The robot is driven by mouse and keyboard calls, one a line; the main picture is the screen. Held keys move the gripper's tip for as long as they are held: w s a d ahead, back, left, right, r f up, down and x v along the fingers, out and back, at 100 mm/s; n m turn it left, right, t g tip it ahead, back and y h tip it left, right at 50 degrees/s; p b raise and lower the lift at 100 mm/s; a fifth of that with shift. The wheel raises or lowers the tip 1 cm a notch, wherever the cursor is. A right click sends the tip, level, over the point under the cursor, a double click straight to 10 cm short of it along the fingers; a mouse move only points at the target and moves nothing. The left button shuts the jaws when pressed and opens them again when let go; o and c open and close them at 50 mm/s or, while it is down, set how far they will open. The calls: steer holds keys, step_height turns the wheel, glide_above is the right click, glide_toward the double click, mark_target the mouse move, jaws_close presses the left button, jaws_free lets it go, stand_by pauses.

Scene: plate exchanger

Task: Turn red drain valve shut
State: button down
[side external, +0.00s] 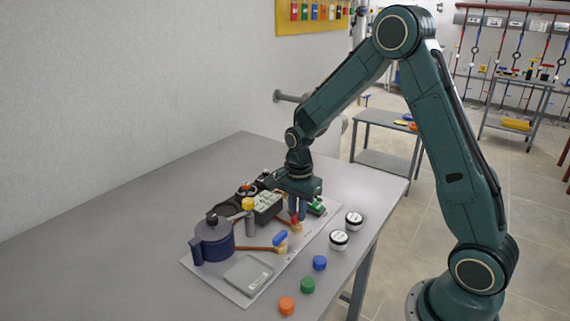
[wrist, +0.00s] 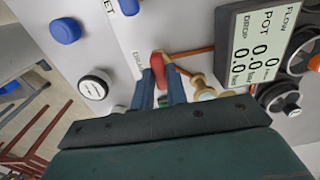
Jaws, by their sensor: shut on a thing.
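The red drain valve handle (wrist: 158,61) shows in the wrist view beside the printed word DRAIN, on a copper pipe that runs to the right. My gripper (wrist: 160,78) has its two blue-grey fingers on either side of the red handle, shut on it. The far end of the handle sticks out past the fingertips. In the side view my gripper (side external: 297,217) points down at the board, and a bit of the red handle (side external: 294,219) shows at the fingers. The valve body under the fingers is mostly hidden.
On the board stand a dark blue pot (side external: 214,240), a blue-handled valve (side external: 280,239), a yellow-topped post (side external: 248,204) and a display box (wrist: 265,45). Two white-topped gauges (side external: 339,240) and blue, green and orange caps (side external: 287,305) lie along the table's right side. The table's left is clear.

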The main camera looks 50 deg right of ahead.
stand_by(0.3)
steer(key=c, duration=1.4)
jaws_free()
step_height(320, 180, up, 14)
